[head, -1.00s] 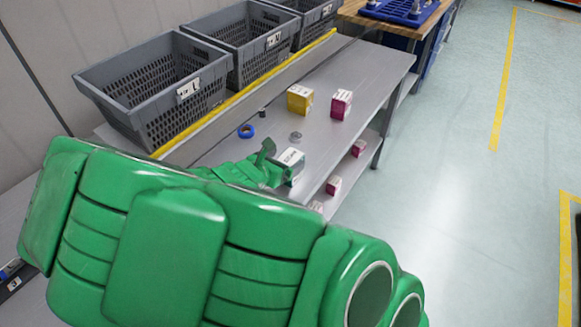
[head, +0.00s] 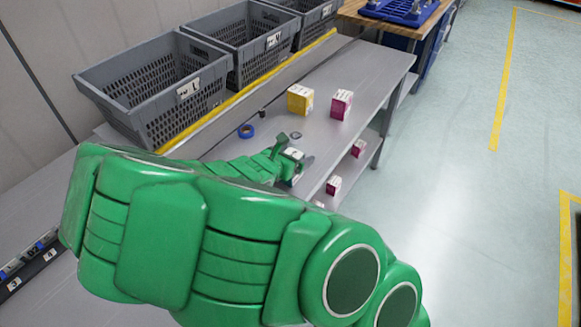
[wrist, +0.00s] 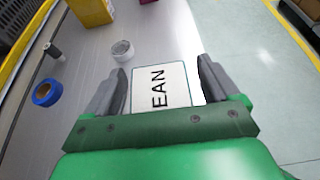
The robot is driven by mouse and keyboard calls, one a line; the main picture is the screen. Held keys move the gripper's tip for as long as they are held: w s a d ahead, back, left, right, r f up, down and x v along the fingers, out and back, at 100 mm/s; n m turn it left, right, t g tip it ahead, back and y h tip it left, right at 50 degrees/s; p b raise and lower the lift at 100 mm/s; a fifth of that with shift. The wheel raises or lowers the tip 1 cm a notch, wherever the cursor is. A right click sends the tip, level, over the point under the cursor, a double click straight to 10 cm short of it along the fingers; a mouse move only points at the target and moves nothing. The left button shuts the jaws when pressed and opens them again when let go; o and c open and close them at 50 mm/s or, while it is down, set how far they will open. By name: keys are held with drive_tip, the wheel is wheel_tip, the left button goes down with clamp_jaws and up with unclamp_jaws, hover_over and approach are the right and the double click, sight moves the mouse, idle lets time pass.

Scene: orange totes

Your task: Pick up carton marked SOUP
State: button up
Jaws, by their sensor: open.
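A white-topped carton (wrist: 160,86) lies between the two fingers of my gripper (wrist: 162,72) in the wrist view. Its visible letters read "EAN"; the rest of the word is hidden by my gripper, and I see no "SOUP" on it. My gripper is open, with a finger on either side of this carton. In the head view my gripper (head: 291,160) is at the bench's front edge and covers much of the carton. A yellow carton (head: 300,99) and a magenta and white carton (head: 341,104) stand farther along the bench; their labels are too small to read.
A blue tape roll (head: 246,131) and a grey ring (head: 296,135) lie near my gripper. Grey crates (head: 165,85) line the back behind a yellow strip. Magenta cartons (head: 333,185) sit on the lower shelf. The bench's far end (head: 385,65) is clear.

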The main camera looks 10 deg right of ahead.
drive_tip(key=shift+c, duration=0.3)
drive_tip(key=c, duration=1.2)
drive_tip(key=shift+r, duration=0.15)
